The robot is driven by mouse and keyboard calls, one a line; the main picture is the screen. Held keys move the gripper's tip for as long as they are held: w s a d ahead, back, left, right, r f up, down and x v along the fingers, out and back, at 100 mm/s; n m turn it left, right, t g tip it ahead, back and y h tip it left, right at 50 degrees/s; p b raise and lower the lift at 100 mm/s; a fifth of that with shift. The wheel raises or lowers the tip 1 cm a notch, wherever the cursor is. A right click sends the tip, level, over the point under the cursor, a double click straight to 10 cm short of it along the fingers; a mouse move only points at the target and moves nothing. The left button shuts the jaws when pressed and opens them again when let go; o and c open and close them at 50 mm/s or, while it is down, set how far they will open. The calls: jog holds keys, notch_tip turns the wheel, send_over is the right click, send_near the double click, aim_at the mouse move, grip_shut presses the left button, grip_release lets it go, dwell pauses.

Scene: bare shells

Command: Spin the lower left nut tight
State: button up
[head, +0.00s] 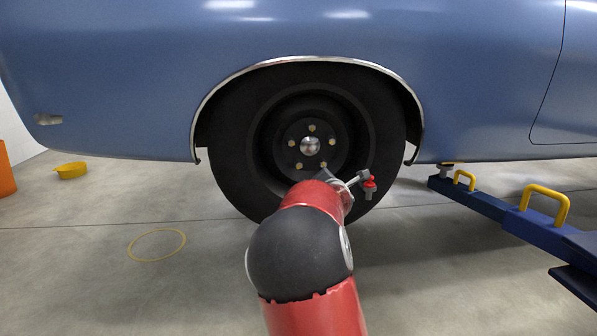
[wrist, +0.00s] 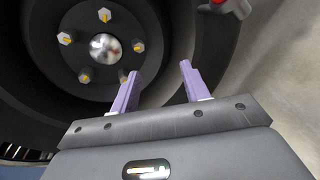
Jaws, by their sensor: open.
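The wheel (head: 232,155) sits in the arch of a blue car, with a shiny round hub cap (head: 310,146) ringed by several pale nuts. The lower left nut (head: 299,165) is just above my arm in the head view. In the wrist view the lower left nut (wrist: 84,76) is a pale hex with a yellow centre, left of both fingers. My gripper (wrist: 159,70) is open, its two lilac fingers apart with nothing between them. Its left fingertip overlaps the lower right nut (wrist: 124,76) in the picture. My arm hides the gripper's fingers in the head view.
A red and grey piece (head: 369,185) shows right of my arm; I cannot tell what it is. A blue lift arm with yellow handles (head: 543,203) is at the right.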

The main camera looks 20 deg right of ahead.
aim_at(299, 165)
jog(key=w+a+n+t+y, duration=0.1)
jog(key=w+n, duration=0.2)
jog(key=n, duration=0.1)
jog(key=w+a+n+t, duration=0.1)
jog(key=w+a+n, duration=0.1)
jog(key=w+n, duration=0.1)
jog(key=w+a+n+t+y+b, duration=0.1)
jog(key=w+a+n, duration=0.1)
jog(key=n, duration=0.4)
jog(key=shift+w+r+t+y, duration=0.1)
jog(key=shift+w+t+y, duration=0.25)
jog(key=shift+w, duration=0.9)
jog(key=p+x, duration=0.2)
jog(key=x, duration=0.3)
jog(key=shift+w+d+r, duration=0.1)
jog(key=shift+w+d, duration=0.05)
jog(key=shift+w, duration=0.2)
jog(key=shift+w+d, duration=0.2)
jog(key=shift+w, duration=0.4)
jog(key=shift+c, duration=0.5)
jog(key=c, duration=0.9)
